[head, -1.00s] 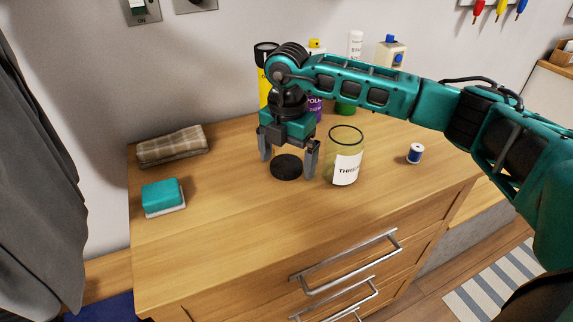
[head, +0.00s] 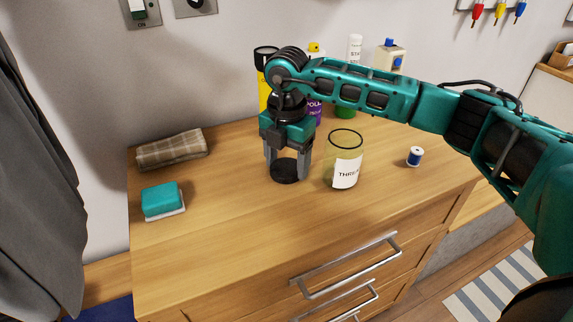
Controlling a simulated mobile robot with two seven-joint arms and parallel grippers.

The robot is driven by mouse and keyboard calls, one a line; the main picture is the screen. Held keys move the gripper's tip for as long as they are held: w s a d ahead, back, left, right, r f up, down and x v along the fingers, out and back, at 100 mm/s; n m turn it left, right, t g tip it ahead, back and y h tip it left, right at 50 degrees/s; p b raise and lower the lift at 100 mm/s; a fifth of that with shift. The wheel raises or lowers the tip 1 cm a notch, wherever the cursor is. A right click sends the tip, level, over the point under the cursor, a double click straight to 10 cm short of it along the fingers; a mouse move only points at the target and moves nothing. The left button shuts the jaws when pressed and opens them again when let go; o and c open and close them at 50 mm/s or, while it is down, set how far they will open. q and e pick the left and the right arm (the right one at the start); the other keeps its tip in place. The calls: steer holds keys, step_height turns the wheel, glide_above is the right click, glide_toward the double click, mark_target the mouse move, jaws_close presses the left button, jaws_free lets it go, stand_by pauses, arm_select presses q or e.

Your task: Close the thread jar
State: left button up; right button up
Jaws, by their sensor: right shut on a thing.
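The thread jar (head: 344,160) is a see-through glass jar with a dark rim and a white label. It stands upright and open on the wooden dresser top. A round black lid (head: 286,172) lies just left of the jar, apart from it. My right gripper (head: 286,174) points straight down over the lid and is shut on it, one finger at each side. The lid appears at the level of the dresser top. My left gripper is not in view.
A blue thread spool (head: 415,156) stands right of the jar. A teal sponge (head: 162,201) and a folded checked cloth (head: 172,149) lie at the left. Several bottles, one a white jug (head: 390,55), stand behind my arm. The dresser's front top (head: 240,235) is clear.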

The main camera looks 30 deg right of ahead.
steer(key=shift+r, duration=0.1)
step_height(320, 180, up, 20)
steer(key=p, duration=0.2)
stand_by(0.3)
stand_by(0.4)
steer(key=n, duration=1.9)
glide_above(284, 176)
step_height(284, 176, down, 7)
steer(key=s+f+n, duration=0.1)
steer(key=f+n, duration=0.1)
steer(key=n, duration=0.5)
steer(key=s+a+f+n, duration=0.1)
steer(key=f+n, duration=0.2)
steer(key=n, duration=0.5)
steer(key=s+a+f+n, duration=0.1)
steer(key=s+f+n, duration=0.1)
steer(key=n, duration=0.6)
steer(key=shift+a+f, duration=0.25)
steer(key=shift+f, duration=0.05)
steer(key=n, duration=0.2)
steer(key=s+f+n, duration=0.1)
steer(key=n, duration=0.3)
steer(key=shift+s+a+f, duration=0.2)
steer(key=shift+a+f, duration=0.1)
steer(key=shift+a, duration=0.05)
